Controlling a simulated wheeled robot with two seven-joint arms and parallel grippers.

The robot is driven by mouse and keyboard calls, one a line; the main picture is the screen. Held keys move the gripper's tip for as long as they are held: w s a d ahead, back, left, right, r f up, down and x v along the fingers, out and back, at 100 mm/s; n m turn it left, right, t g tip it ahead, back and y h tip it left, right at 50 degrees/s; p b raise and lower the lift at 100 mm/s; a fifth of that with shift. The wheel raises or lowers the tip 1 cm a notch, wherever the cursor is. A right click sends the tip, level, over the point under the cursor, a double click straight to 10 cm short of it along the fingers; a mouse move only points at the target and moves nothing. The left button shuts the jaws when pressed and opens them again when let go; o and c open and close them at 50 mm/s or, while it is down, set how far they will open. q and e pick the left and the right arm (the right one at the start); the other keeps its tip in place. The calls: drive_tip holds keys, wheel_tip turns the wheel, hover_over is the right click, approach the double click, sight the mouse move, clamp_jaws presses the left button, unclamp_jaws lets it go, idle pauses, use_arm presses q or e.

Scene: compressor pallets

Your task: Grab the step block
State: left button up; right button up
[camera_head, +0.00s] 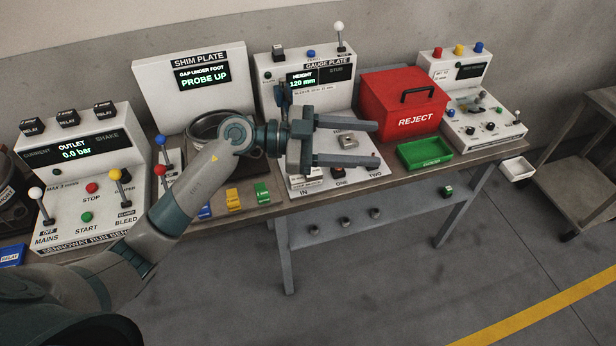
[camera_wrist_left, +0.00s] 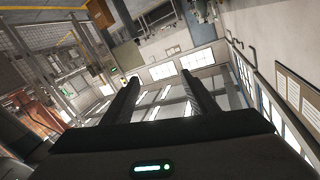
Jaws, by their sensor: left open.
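A small grey metal block (camera_head: 346,141) sits on the white gauge plate (camera_head: 372,178); I take it to be the step block, though its steps are too small to make out. My left gripper (camera_head: 378,144) is open, its two fingers pointing right. In the head view the block shows between the fingers, but the gripper seems to be above the plate and not touching it. In the left wrist view the open fingers (camera_wrist_left: 160,84) have nothing between them, and the block is not seen there. My right gripper is not in view.
A red reject box (camera_head: 405,112) and a green tray (camera_head: 425,152) stand right of the gauge plate. The shim plate panel (camera_head: 195,85) is behind my arm. Blue, yellow and green shims (camera_head: 233,198) lie along the bench front. A lever bench (camera_head: 85,190) is at left.

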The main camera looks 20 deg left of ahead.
use_arm(q)
drive_tip(key=w+a+f+n+y, duration=0.1)
drive_tip(key=a+f+n+y, duration=0.1)
drive_tip(key=a+y, duration=0.2)
drive_tip(key=w+a+f+n+g+y, duration=0.1)
drive_tip(key=w+a+f+n+y, duration=0.1)
drive_tip(key=a, duration=0.7)
drive_tip(key=w+a+f+n+g+y, duration=0.1)
drive_tip(key=w+a+f+n+y, duration=0.1)
drive_tip(key=a+y, duration=0.4)
drive_tip(key=shift+w+a+f+y, duration=0.2)
drive_tip(key=shift+f+y, duration=0.2)
drive_tip(key=shift+f, duration=0.45)
drive_tip(key=shift+f, duration=0.1)
drive_tip(key=p, duration=0.4)
hover_over(301, 179)
drive_tip(key=f, duration=1)
drive_tip(key=shift+s+a, duration=0.15)
drive_tip(key=shift+a, duration=0.05)
drive_tip(key=shift+d+f, duration=0.2)
drive_tip(key=shift+f, duration=0.4)
